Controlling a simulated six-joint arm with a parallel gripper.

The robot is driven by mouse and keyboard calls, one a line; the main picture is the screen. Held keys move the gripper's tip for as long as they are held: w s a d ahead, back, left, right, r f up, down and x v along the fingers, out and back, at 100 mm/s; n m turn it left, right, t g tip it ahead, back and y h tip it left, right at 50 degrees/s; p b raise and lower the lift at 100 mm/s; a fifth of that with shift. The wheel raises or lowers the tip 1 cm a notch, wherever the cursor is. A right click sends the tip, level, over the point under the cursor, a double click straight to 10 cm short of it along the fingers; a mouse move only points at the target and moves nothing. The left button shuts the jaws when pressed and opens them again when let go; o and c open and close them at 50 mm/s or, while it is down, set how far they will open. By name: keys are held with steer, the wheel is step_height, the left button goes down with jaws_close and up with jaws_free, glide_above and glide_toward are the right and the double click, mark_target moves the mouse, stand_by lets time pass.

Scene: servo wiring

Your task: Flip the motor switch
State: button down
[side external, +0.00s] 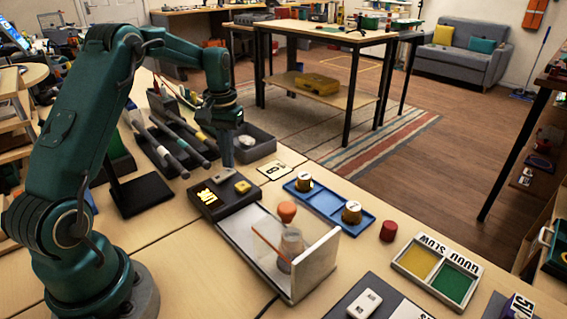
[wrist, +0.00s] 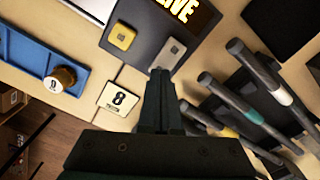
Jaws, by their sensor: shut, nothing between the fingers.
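A dark control box (side external: 232,207) sits on the table with a lit yellow sign (side external: 208,196). In the wrist view the sign (wrist: 182,10) is partly cut off and its last letters read "VE". A yellow square button (wrist: 122,36) and a small grey switch plate (wrist: 170,52) are on the box. The yellow button also shows in the side view (side external: 243,187). No label marks either as the motor switch. My gripper (wrist: 160,74) is shut and empty, its tips at the grey plate's near edge. I cannot tell whether they touch it.
A card marked 8 (wrist: 120,99) lies beside the box. A blue tray (side external: 321,207) holds two capped cylinders. Several grey rods (side external: 168,158) lie in a dark rack on the other side. A clear-walled fixture (side external: 300,265) stands in front of the box.

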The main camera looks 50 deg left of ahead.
mark_target(232, 171)
steer(key=shift+f, duration=0.65)
steer(key=shift+r, duration=3.55)
steer(key=s+d+r+m+t, duration=0.2)
steer(key=s+d+r, duration=0.1)
steer(key=d+r, duration=0.25)
steer(key=s+d+r+m+t, duration=0.2)
steer(key=s+d+r, duration=0.1)
steer(key=d+r, duration=0.3)
steer(key=s+d+f+m+t, duration=0.1)
steer(key=s+d+f+m, duration=0.1)
steer(key=s+d+f, duration=0.5)
steer(key=s, duration=0.3)
steer(key=shift+s+t, duration=0.25)
steer(key=shift+t, duration=0.05)
